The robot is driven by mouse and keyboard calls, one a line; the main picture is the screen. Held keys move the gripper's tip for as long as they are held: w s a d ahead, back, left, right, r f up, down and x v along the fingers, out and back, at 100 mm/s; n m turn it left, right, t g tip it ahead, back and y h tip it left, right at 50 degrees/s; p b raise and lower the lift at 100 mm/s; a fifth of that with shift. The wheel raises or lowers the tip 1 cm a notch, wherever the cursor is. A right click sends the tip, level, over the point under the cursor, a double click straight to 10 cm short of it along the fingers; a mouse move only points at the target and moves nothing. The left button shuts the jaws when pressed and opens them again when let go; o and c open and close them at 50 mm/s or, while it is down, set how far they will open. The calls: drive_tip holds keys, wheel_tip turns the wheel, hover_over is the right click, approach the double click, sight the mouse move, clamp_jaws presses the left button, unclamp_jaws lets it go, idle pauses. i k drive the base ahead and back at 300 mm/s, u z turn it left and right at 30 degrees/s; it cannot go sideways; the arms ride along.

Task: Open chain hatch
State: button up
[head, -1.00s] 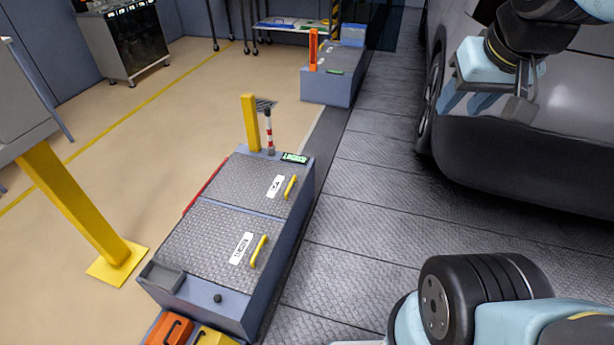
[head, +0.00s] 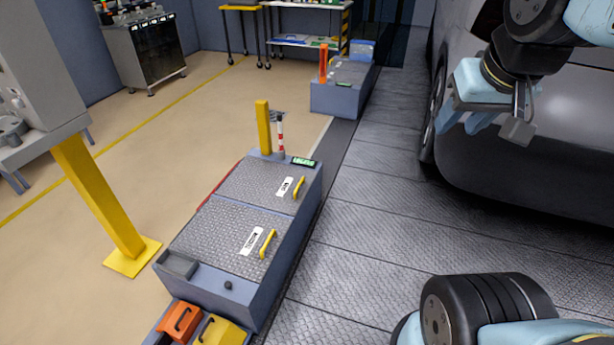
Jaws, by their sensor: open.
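A low grey-blue cabinet (head: 262,303) stands at the lower left of centre. On its top are two shut tread-plate hatches, a nearer one (head: 225,235) and a farther one (head: 258,185). Each has a white label and a yellow bar handle, the nearer handle (head: 268,244) and the farther handle (head: 299,188). The labels are too small to read, so I cannot tell which is the chain hatch. My gripper (head: 482,122) is at the upper right, open and empty, in front of the car and well apart from both handles.
A yellow post (head: 263,128) and a red-and-white post (head: 281,137) stand at the cabinet's far end. Orange (head: 180,320) and yellow (head: 218,331) cases sit at its near end. A grey car (head: 545,150) is on the right. The tread-plate floor (head: 375,215) between is clear.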

sight(282, 189)
drive_tip(key=u, duration=0.1)
drive_tip(key=i, duration=0.95)
drive_tip(key=z, duration=0.1)
